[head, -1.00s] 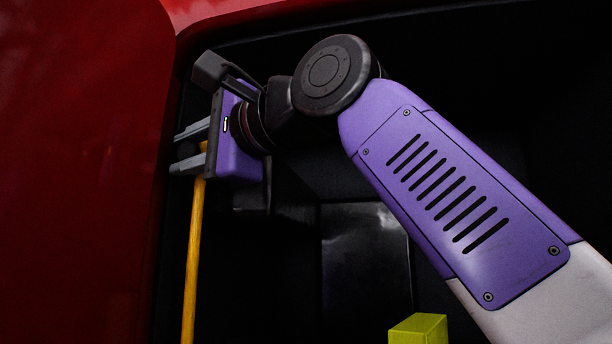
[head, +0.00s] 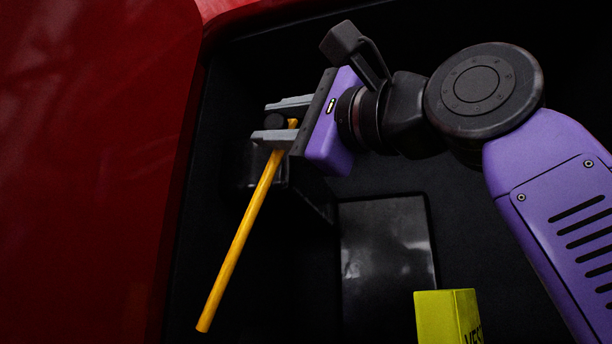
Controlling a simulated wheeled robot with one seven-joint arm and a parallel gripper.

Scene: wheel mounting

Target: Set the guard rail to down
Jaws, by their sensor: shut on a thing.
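The guard rail is a yellow bar (head: 240,240) in the head view, left of the middle. It is tilted, with its upper end between my gripper's fingers and its lower end free at the lower left. My gripper (head: 278,121) has two grey fingers and is shut on the bar near its top. A round black knob shows between the fingers. How the bar joins its mount is hidden by the fingers and the dark surroundings.
A large red panel (head: 90,170) fills the left side, with a red edge along the top. A yellow-green block (head: 446,318) with dark lettering stands at the bottom right of centre. A glossy dark panel (head: 388,260) is behind. The dark space below the bar looks clear.

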